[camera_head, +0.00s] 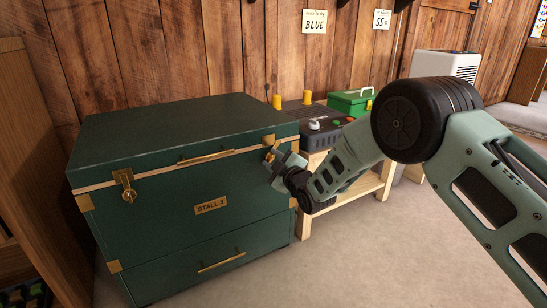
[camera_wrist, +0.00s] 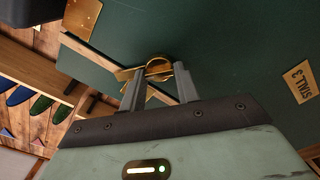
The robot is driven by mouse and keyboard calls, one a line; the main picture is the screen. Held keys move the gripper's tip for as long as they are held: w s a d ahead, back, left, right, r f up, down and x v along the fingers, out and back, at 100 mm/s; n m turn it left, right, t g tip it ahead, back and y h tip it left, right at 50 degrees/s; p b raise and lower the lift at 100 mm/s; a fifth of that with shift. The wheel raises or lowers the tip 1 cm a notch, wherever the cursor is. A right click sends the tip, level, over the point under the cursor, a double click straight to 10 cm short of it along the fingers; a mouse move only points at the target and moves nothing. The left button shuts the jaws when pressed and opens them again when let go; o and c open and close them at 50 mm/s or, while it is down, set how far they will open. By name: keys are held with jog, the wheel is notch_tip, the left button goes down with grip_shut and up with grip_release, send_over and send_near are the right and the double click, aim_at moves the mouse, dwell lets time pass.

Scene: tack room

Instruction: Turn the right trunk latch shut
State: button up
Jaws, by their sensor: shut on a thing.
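The green trunk (camera_head: 170,225) stands against the plank wall with its lid down and a "STALL 3" plate (camera_head: 210,206) on its front. My gripper (camera_head: 272,160) is at the trunk's upper right front. In the wrist view my gripper (camera_wrist: 158,82) is shut on the brass right latch (camera_wrist: 158,66), with a finger on each side of it. The latch's ring lies close to the lid seam. In the head view my fingers mostly hide this latch. The left latch (camera_head: 124,184) hangs on the front at the upper left.
A light wooden bench (camera_head: 372,183) stands just right of the trunk. It carries a dark case with a white knob (camera_head: 314,125) and a green toolbox (camera_head: 350,102). A wooden cabinet (camera_head: 38,170) is close on the left. The floor in front is clear.

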jog(key=n+p, duration=0.1)
jog(key=n, duration=0.2)
jog(key=shift+a+n, duration=0.1)
jog(key=shift+n, duration=0.3)
jog(key=shift+f+n+p, duration=0.15)
jog(key=shift+n+p, duration=0.15)
jog(key=shift+n, duration=1.6)
jog(key=o, duration=1)
jog(key=shift+c, duration=0.2)
jog(key=shift+s, duration=0.1)
jog(key=p+v, duration=0.6)
jog(key=v, duration=1.1)
jog(key=shift+d+p, duration=0.25)
jog(key=shift+p, duration=0.1)
jog(key=shift+s, duration=0.1)
